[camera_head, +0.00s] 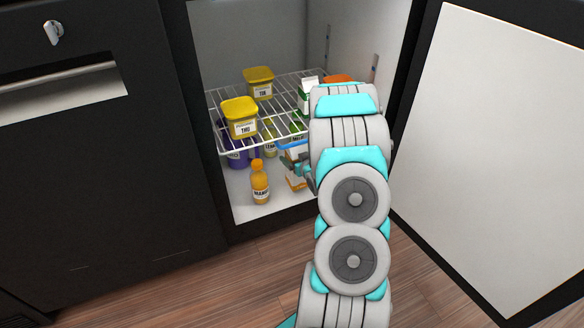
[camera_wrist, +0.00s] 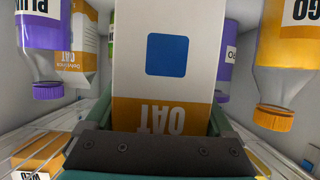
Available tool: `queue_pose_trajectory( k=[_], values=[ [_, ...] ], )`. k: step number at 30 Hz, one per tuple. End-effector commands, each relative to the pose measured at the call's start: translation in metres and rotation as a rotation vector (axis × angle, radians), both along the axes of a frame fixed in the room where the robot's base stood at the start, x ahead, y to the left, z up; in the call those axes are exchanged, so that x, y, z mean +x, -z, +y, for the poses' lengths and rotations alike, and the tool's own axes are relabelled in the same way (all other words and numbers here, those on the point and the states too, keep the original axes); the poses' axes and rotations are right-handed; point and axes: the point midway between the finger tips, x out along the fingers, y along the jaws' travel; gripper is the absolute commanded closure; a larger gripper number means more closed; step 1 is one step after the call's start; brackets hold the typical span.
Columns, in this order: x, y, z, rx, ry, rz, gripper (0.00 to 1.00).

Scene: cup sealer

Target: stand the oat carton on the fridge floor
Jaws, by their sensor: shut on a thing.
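My gripper (camera_head: 305,168) is inside the fridge, below the wire shelf, and mostly hidden behind my arm in the head view. In the wrist view its jaws (camera_wrist: 165,125) are shut on the oat carton (camera_wrist: 180,85), a white box with a blue square and an orange "OAT" band. In the head view only a small part of the carton (camera_head: 297,153) shows beside my gripper. The fridge floor (camera_head: 285,211) is white. I cannot tell whether the carton's base touches it.
A mango bottle (camera_head: 260,186) stands at the floor's front left, with purple bottles (camera_wrist: 225,70) and another oat carton (camera_wrist: 83,40) around. The wire shelf (camera_head: 272,116) above holds yellow tubs (camera_head: 240,117). The open door (camera_head: 495,150) is at right. Bare floor shows near the front edge.

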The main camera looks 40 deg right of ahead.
Motion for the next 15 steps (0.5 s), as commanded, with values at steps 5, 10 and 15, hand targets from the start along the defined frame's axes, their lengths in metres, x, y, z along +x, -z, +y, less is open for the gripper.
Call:
queue_pose_trajectory(
  k=[5, 10, 15],
  values=[
    [0.021, -0.001, -0.023, -0.005, 0.000, -0.007, 1.00],
    [0.031, 0.003, -0.035, -0.001, 0.000, -0.002, 1.00],
    [0.036, 0.003, -0.040, -0.002, 0.001, -0.004, 1.00]
  ],
)
